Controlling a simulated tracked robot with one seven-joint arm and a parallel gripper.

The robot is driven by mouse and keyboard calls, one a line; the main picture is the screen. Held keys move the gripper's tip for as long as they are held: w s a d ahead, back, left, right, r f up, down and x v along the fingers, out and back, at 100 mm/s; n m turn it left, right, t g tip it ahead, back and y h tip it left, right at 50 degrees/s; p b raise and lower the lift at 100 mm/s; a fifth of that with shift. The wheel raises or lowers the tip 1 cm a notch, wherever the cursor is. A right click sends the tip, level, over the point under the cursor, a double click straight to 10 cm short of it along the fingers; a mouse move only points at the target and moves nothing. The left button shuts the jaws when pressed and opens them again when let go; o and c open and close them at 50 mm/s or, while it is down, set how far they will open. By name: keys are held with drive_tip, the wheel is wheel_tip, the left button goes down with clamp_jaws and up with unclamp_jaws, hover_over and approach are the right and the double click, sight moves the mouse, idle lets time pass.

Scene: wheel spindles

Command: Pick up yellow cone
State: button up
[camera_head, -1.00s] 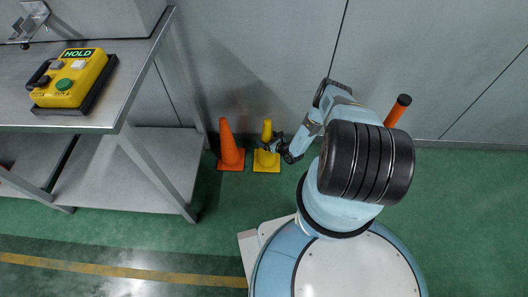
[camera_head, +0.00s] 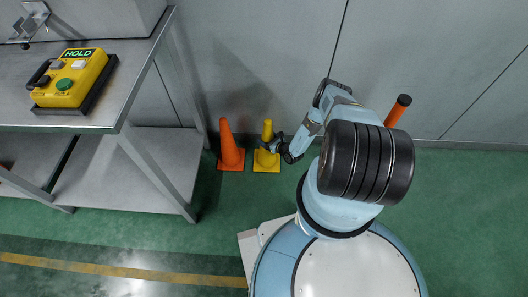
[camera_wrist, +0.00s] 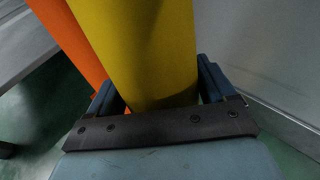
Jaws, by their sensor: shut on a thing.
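The yellow cone (camera_head: 266,161) stands upright on the green floor near the grey wall, just right of an orange cone. My gripper (camera_head: 268,144) reaches it from the right in the head view and is shut on its upper body. In the wrist view the yellow cone (camera_wrist: 148,45) fills the space between the two dark fingers (camera_wrist: 157,93). Its square base shows in the head view, apparently on the floor. The part between the fingers is partly hidden by my gripper.
The orange cone (camera_head: 230,154) stands close on the left, and in the wrist view the orange cone (camera_wrist: 78,45) shows behind. A metal table (camera_head: 130,104) with a yellow HOLD box (camera_head: 70,82) is at the left. An orange post (camera_head: 397,112) stands right. Open floor lies in front.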

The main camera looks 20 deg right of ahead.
drive_tip(key=shift+d, duration=0.15)
drive_tip(key=c, duration=0.3)
drive_tip(key=shift+r, duration=0.1)
drive_tip(key=shift+c, duration=0.2)
